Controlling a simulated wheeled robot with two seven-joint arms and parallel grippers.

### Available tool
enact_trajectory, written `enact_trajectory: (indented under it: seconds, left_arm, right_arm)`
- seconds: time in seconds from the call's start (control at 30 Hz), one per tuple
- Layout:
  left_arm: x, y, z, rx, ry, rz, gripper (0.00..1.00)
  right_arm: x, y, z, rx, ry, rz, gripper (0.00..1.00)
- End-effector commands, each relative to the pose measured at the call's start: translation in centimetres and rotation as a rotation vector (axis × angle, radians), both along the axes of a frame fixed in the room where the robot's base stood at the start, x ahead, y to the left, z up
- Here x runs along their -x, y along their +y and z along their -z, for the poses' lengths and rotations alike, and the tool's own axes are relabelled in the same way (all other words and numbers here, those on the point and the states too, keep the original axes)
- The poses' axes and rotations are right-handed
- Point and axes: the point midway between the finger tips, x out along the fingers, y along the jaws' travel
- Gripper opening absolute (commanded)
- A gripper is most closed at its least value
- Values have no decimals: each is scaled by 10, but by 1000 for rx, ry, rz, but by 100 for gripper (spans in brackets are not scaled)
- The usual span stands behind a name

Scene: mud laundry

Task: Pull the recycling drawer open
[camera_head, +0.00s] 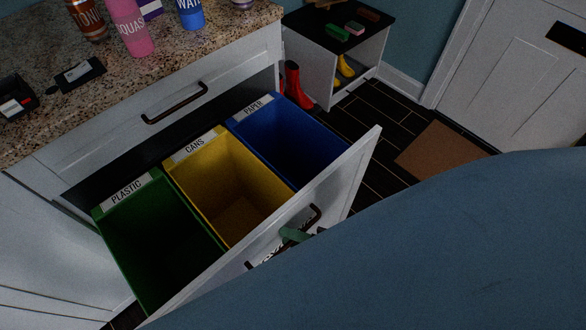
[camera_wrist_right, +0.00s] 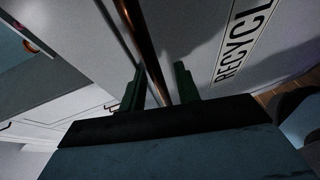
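The recycling drawer's white front (camera_head: 360,165) stands pulled far out from the cabinet, showing its green plastic bin (camera_head: 110,225), yellow cans bin (camera_head: 180,185) and blue paper bin (camera_head: 245,135). Its dark handle (camera_head: 315,215) is on the outer face, partly hidden by my right arm. My right gripper (camera_head: 293,235) is at the handle. In the right wrist view the bar of the handle (camera_wrist_right: 142,30) runs between the green fingers of the right gripper (camera_wrist_right: 161,75); they stand apart, with gaps beside the bar. My left gripper is out of view.
A shut upper drawer with a dark handle (camera_head: 175,103) is above the bins, under a granite counter (camera_head: 130,85) with bottles. A small shelf (camera_head: 315,60) and red boots (camera_head: 297,85) stand behind. A brown mat (camera_head: 440,152) lies by the door. My blue arm covers the lower right.

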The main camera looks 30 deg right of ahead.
Motion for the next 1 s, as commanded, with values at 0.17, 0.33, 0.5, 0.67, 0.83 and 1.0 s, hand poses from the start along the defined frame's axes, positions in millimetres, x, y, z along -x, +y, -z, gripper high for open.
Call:
enact_trajectory:
  seconds: [0.17,0.33,0.5,0.67,0.83,1.0]
  left_arm:
    - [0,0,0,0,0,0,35]
    - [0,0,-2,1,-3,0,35]
    - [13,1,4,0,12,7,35]
    - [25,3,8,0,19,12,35]
    - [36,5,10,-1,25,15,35]
    - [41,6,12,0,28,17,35]
  right_arm:
    - [0,0,0,0,0,0,32]
    - [8,-5,-1,1,3,0,32]
    - [33,-24,-7,3,5,1,32]
    - [62,-46,-14,3,5,0,32]
    - [87,-65,-21,2,3,0,32]
    - [101,-76,-24,0,1,0,32]
